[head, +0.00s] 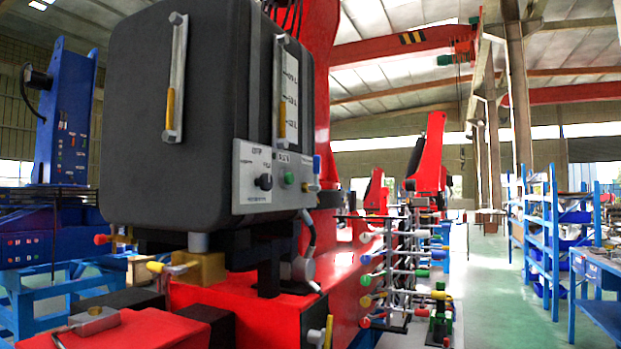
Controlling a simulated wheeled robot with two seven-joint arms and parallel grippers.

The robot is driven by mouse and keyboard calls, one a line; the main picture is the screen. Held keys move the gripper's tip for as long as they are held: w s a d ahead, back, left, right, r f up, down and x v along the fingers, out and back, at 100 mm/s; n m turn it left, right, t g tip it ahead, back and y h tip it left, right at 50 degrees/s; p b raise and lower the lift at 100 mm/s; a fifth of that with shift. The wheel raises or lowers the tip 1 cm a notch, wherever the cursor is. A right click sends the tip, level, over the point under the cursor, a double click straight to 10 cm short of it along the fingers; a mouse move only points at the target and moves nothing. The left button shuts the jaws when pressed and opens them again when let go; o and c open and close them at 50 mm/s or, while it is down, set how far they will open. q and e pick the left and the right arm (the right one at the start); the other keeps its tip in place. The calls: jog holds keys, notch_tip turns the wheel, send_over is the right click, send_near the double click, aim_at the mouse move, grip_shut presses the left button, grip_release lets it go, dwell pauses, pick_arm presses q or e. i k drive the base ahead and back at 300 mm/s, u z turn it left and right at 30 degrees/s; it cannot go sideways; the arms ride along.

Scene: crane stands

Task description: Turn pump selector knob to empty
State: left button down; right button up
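A black selector knob (263,182) sits on a light grey control panel (255,202) on the lower front of a large black tank (150,135). The panel shows left of centre in the head view. A label with small print is above the knob and another is below it; the print is too small to read, so I cannot tell the knob's setting. A green button (289,178) is to the right of the knob. Neither of my grippers shows in the head view.
The tank stands on a red crane body (235,312). A brass valve (198,268) is under it. A rack of levers with coloured ends (400,270) stands to the right. Blue shelves (541,240) are at far right. Green floor (490,290) between them is clear.

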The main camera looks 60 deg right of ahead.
aim_at(265, 181)
jog(key=z, duration=1.4)
